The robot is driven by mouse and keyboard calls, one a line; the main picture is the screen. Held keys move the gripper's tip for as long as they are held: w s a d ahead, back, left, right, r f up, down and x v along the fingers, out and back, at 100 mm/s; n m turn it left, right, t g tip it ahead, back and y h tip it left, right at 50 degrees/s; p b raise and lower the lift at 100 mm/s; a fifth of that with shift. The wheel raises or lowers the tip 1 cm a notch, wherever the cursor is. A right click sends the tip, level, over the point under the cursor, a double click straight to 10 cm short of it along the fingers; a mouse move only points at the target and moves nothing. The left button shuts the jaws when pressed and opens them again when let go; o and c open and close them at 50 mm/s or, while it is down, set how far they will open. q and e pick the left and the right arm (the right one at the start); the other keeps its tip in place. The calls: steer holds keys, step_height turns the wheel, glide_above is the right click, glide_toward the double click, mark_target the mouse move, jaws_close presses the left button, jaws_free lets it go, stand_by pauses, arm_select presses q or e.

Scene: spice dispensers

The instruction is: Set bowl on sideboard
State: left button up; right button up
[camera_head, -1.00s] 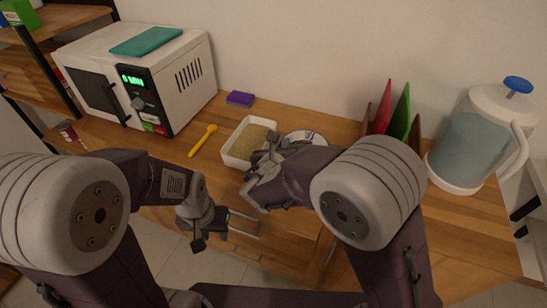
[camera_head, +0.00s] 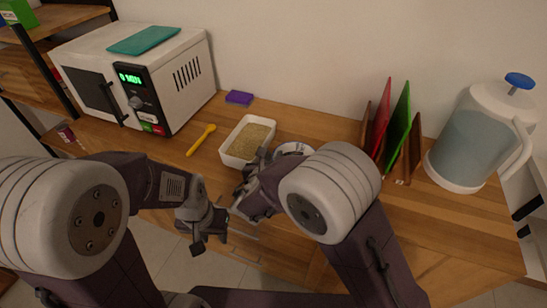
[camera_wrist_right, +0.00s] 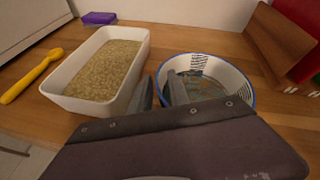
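The bowl (camera_head: 294,147) is white with a blue rim and stands on the wooden sideboard (camera_head: 320,122), partly hidden behind my right arm in the head view. In the right wrist view the bowl (camera_wrist_right: 238,78) looks upright, with a patterned, brownish inside. My right gripper (camera_wrist_right: 162,82) has its two fingers apart at the bowl's left side. The right finger overlaps the bowl's near-left rim and the left finger is outside it; contact is unclear. My left gripper (camera_head: 202,232) hangs in front of the sideboard, away from the bowl; its finger gap is unclear.
A white rectangular dish of grain (camera_head: 232,155) stands close left of the bowl. A yellow spoon (camera_head: 201,140), purple sponge (camera_head: 239,98) and microwave (camera_head: 140,75) are further left. Upright boards in a rack (camera_head: 392,130) and a pitcher (camera_head: 470,140) stand right.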

steer(key=shift+o, duration=0.3)
steer(key=shift+r, duration=0.1)
steer(key=shift+s+r, duration=0.1)
steer(key=shift+r, duration=0.05)
steer(key=p+v, duration=0.2)
steer(key=v, duration=0.9)
steer(key=shift+s, duration=0.4)
steer(key=shift+r, duration=0.1)
